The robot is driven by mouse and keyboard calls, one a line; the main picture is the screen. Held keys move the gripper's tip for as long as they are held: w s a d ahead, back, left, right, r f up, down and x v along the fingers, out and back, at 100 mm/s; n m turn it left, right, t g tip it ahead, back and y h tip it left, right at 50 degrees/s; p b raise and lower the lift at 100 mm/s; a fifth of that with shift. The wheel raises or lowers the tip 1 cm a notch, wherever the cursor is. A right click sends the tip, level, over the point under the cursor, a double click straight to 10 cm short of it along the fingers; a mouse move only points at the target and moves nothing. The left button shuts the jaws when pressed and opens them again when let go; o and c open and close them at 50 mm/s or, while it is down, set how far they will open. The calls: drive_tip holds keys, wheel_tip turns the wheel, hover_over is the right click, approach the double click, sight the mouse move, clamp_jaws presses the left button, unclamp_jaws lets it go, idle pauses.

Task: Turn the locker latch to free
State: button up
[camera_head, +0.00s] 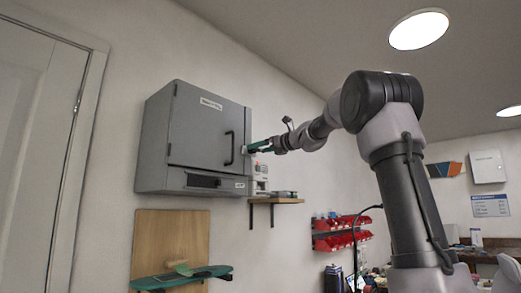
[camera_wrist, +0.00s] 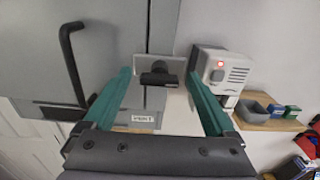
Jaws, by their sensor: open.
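The grey locker (camera_head: 200,135) hangs on the wall with its door shut in the head view. Its black bar handle (camera_head: 229,148) is on the right side of the door; it also shows in the wrist view (camera_wrist: 72,62). The latch (camera_wrist: 158,77), a dark knob on a light plate, lies crosswise just right of the door edge in the wrist view. My gripper (camera_head: 248,148) is at the locker's right side. In the wrist view my gripper (camera_wrist: 162,82) has its two green fingers spread, one on each side of the latch. No finger visibly touches it.
A grey box with a red light (camera_wrist: 220,70) is mounted close to the right finger. A wooden shelf (camera_head: 275,200) with small items sits below right of the locker. Red bins (camera_head: 340,232) hang farther right. A green skateboard deck (camera_head: 180,278) is below the locker.

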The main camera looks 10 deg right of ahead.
drive_tip(key=c, duration=1.4)
drive_tip(key=shift+n, duration=0.4)
drive_tip(key=n, duration=0.8)
drive_tip(key=shift+a+f, duration=0.1)
drive_tip(key=n, duration=0.5)
drive_tip(key=shift+s, duration=0.1)
drive_tip(key=shift+f+n, duration=0.15)
drive_tip(key=shift+n, duration=1.85)
